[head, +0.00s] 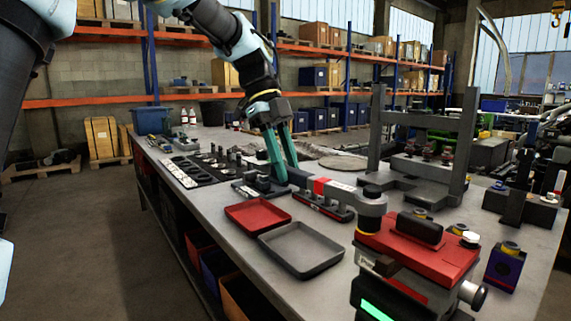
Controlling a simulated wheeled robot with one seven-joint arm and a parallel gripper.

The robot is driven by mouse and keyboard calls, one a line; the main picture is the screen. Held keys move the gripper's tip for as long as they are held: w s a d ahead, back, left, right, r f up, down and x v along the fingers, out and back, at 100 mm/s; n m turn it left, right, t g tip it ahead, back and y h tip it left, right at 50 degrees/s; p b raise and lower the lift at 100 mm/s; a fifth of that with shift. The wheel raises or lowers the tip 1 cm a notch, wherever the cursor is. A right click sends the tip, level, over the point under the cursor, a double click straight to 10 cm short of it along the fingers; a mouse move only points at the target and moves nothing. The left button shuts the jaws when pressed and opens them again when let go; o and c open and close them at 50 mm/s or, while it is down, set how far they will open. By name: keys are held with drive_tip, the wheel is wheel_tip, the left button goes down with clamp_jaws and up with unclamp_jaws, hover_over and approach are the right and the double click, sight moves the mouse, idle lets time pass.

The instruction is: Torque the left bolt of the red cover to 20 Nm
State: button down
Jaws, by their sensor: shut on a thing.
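The red cover (445,255) lies on a dark block at the front right of the bench, with a black raised part on top. My gripper (283,178) is over the middle of the bench, with its teal fingers shut on the handle end of a grey torque wrench (345,194) with a red band. The wrench reaches right, and its round head (371,203) stands over the left end of the cover. The left bolt is hidden under this head, so I cannot tell whether the socket is seated on it. Bolts (470,238) show at the cover's right end.
A red tray (257,215) and a grey tray (300,250) lie empty left of the cover. A dark tool rack (325,208) stands below the wrench. A grey press frame (466,150) rises behind. A blue block (505,268) is right of the cover.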

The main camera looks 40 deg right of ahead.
drive_tip(key=shift+d+r, duration=0.15)
drive_tip(key=shift+d, duration=0.05)
drive_tip(key=shift+d+m+p, duration=0.3)
drive_tip(key=shift+p, duration=0.05)
drive_tip(key=shift+d+m+y+p, duration=0.3)
drive_tip(key=shift+d+p, duration=0.15)
drive_tip(key=shift+p, duration=0.1)
drive_tip(key=shift+d+p, duration=0.45)
drive_tip(key=shift+p, duration=0.05)
drive_tip(key=shift+d+m, duration=0.15)
drive_tip(key=shift+m, duration=0.15)
drive_tip(key=shift+d+p, duration=0.3)
drive_tip(key=shift+p, duration=0.2)
